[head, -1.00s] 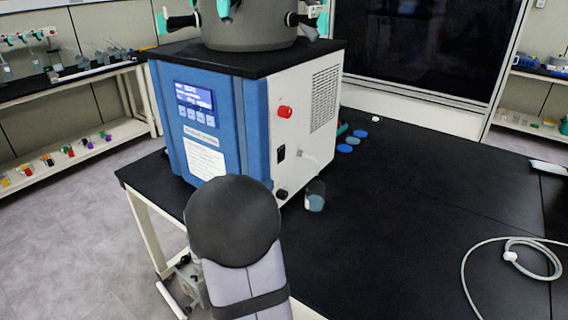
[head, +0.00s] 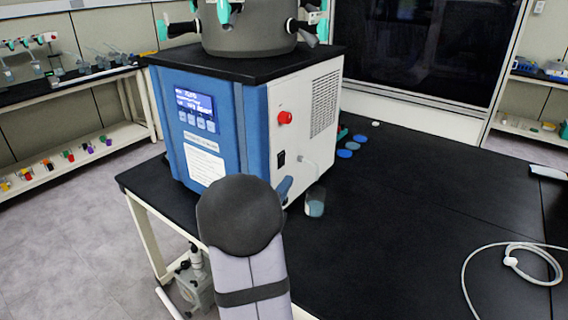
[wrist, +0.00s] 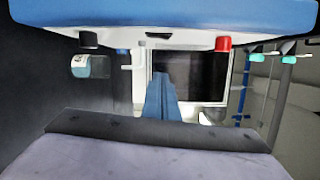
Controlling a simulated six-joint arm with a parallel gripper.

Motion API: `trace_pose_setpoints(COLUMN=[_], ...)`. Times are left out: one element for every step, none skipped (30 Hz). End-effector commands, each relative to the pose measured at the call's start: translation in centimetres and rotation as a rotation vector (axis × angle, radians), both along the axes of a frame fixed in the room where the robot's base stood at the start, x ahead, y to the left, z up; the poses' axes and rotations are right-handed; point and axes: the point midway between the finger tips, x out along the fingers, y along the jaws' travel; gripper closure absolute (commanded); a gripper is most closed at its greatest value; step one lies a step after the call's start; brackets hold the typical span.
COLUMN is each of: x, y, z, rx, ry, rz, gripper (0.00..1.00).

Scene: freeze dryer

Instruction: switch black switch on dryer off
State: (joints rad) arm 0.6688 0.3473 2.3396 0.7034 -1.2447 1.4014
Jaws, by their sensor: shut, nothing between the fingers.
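The freeze dryer (head: 205,85) is a blue and white box on the black bench. Its black switch (head: 281,158) is on the white side panel, below the red knob (head: 284,117). What looks like the switch also shows as a small dark patch in the wrist view (wrist: 158,35), under the blue front edge. My gripper (wrist: 160,78) is shut and empty, its blue fingers pointing along the side panel. In the head view its blue tip (head: 285,187) is just below the switch in the picture; whether it touches the panel I cannot tell.
A beaker (head: 315,205) stands beside the dryer under a white spout (head: 305,162). Blue discs (head: 345,154) lie behind it. A coiled white hose (head: 512,262) lies at the right. The bench between is clear.

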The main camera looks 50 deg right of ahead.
Motion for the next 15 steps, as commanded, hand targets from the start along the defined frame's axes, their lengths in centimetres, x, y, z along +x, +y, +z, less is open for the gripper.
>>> trace_pose_setpoints(x=[0.1,0.2,0.4,0.5,0.6,0.8,1.0,1.1,1.2,1.4,1.6,1.7,1.8,2.4,3.1], y=[-0.8,-1.3,-2.0,-2.5,-3.1,-3.8,-4.3,-4.9,-5.6,-6.1,-6.6,-7.3,-7.7,-7.7,-7.5], z=[0.2,0.3,0.3,0.3,0.3,0.4,0.4,0.4,0.5,0.4,0.5,0.5,0.5,0.6,0.7], rx=[0.000,0.001,0.000,0.000,0.001,0.001,0.001,0.000,0.000,0.001,0.001,0.001,0.000,0.000,0.000], ry=[0.001,0.001,0.000,0.001,0.001,0.000,0.000,0.000,0.000,0.000,0.000,0.000,0.000,0.000,0.000], rz=[-0.002,-0.003,-0.004,-0.003,-0.003,-0.003,-0.003,-0.003,-0.003,-0.002,-0.002,-0.002,-0.003,0.002,0.005], gripper=[1.00,1.00,1.00,1.00,1.00,1.00,1.00,1.00,1.00,1.00,1.00,1.00,1.00,1.00,1.00])
